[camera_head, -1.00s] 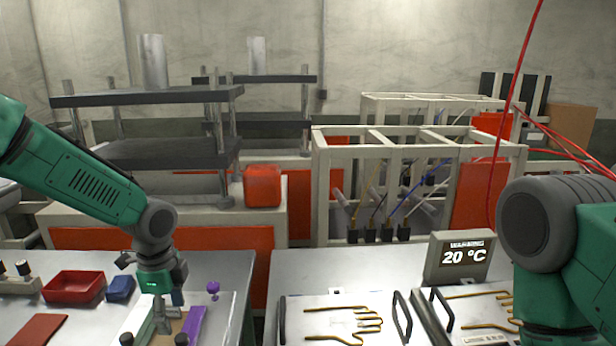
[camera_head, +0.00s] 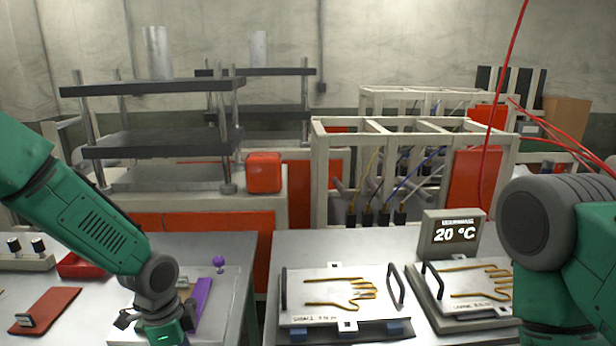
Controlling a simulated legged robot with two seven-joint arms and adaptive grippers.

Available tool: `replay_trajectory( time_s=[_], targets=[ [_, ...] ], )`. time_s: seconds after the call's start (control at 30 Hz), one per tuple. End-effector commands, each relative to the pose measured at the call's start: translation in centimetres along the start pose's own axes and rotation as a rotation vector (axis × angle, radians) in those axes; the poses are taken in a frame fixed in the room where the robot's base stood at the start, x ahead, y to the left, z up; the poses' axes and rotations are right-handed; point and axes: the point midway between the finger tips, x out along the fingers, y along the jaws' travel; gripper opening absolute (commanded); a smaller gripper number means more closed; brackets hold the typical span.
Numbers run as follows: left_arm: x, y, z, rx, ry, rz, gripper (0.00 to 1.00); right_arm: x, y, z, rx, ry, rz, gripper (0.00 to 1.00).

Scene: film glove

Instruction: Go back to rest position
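My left arm comes in from the left and ends over the left table, with its wrist at the bottom edge in the head view. The fingers of my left gripper are cut off or hidden there, so I cannot see whether it is open or shut. A purple strip (camera_head: 202,297) lies beside that wrist on a light board (camera_head: 236,283). My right arm fills the right edge, and its gripper is out of view. Two glove-outline plates lie on the right table: the left plate (camera_head: 318,278) and the right plate (camera_head: 447,318).
A display box (camera_head: 450,235) reading 20 °C stands behind the plates. On the left table are a red tray (camera_head: 76,266), a red pad (camera_head: 48,309) and a purple knob (camera_head: 218,262). A gap separates the two tables. Racks and presses stand behind.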

Motion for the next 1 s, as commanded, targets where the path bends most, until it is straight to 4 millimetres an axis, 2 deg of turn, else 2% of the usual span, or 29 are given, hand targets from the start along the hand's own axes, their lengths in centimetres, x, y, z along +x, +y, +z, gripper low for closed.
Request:
replay_trajectory(
  time_s=[0.03,0.17,0.27,0.3,0.4,0.5,0.6,0.7,0.8,1.0],
  targets=[
    [2.2,1.3,0.2,-0.038,0.007,0.012,0.53,0.9,0.0,0.1,0.0,-0.001,0.0,0.4],
    [7.2,4.6,0.6,-0.181,0.035,0.034,0.53,2.5,0.0,0.2,0.0,-0.001,0.0,0.4],
    [12.4,8.6,1.7,-0.352,0.051,0.054,0.53,4.4,0.0,0.3,0.0,-0.002,0.0,0.4],
    [14.7,10.6,2.5,-0.443,0.053,0.059,0.53,5.3,0.0,0.4,0.0,-0.002,0.0,0.4],
    [19.8,15.7,5.0,-0.69,0.046,0.051,0.53,7.8,-0.1,0.5,0.0,-0.002,0.0,0.4],
    [23.2,20.1,8.2,-0.924,0.024,0.007,0.53,9.9,-0.1,0.6,0.0,-0.002,0.0,0.4],
    [24.6,23.1,11.0,-1.095,0.005,-0.051,0.53,11.3,-0.1,0.7,0.0,-0.002,0.0,0.4],
    [25.0,24.6,12.8,-1.197,-0.004,-0.1,0.53,12.0,-0.1,0.7,0.0,-0.002,0.0,0.4],
    [24.9,25.2,13.6,-1.243,-0.006,-0.126,0.53,12.2,-0.1,0.7,0.0,-0.001,0.0,0.4],
    [24.9,25.2,13.6,-1.246,-0.006,-0.127,0.53,12.2,-0.1,0.7,0.0,-0.001,0.0,0.4]
  ],
)
